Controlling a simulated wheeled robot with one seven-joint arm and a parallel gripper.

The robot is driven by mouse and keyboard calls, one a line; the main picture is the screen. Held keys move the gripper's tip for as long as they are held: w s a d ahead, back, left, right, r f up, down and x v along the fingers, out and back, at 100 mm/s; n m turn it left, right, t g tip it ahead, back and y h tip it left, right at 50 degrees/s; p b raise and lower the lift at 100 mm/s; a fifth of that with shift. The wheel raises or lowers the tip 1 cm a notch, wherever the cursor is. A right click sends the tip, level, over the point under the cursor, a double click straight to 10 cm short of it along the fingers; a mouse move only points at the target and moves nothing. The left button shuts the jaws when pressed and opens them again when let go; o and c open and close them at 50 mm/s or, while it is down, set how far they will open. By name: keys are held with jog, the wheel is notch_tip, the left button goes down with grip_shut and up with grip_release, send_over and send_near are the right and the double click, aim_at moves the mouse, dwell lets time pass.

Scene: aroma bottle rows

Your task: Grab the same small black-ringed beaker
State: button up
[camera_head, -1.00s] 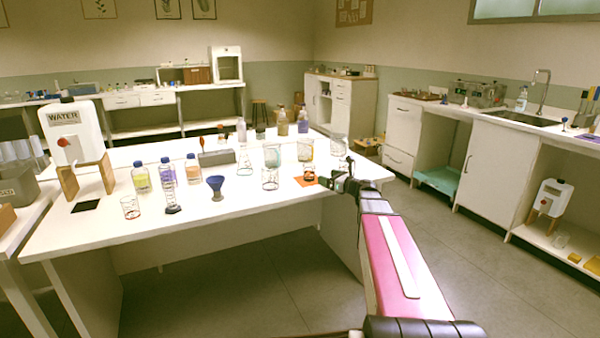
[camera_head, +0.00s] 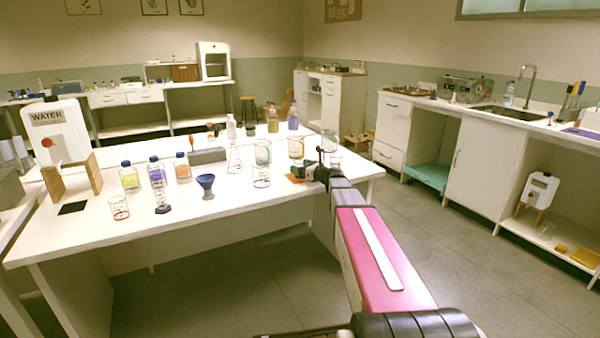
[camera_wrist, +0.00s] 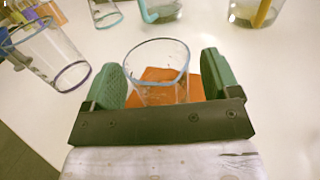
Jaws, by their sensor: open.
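In the wrist view a small clear glass beaker (camera_wrist: 157,58) with a bluish rim stands upright between the two green finger pads of my gripper (camera_wrist: 162,78). Gaps show on both sides of the glass, so the jaws are open around it and not closed on it. Its lower part is hidden by the gripper body. An orange mat (camera_wrist: 160,75) shows under and through the glass. In the head view my gripper (camera_head: 316,170) covers most of the beaker at the table's right side, and the orange mat (camera_head: 293,179) peeks out to its left.
A taller glass cylinder (camera_wrist: 48,55) leans in view close left of my gripper. More glassware stands beyond, including a vessel with a yellow rod (camera_wrist: 262,13). Bottles, a blue funnel (camera_head: 206,185) and a small ringed beaker (camera_head: 119,208) stand leftward on the white table (camera_head: 150,228).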

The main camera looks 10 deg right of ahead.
jog(key=shift+w+a, duration=0.4)
jog(key=shift+w, duration=0.1)
jog(key=shift+c, duration=0.3)
jog(key=c, duration=1)
jog(key=shift+r, duration=0.2)
jog(key=shift+r, duration=1.4)
jog(key=s+a+r, duration=0.5)
jog(key=a+r, duration=0.2)
jog(key=a, duration=0.3)
jog(key=shift+s+r, duration=0.25)
jog(key=shift+r, duration=0.15)
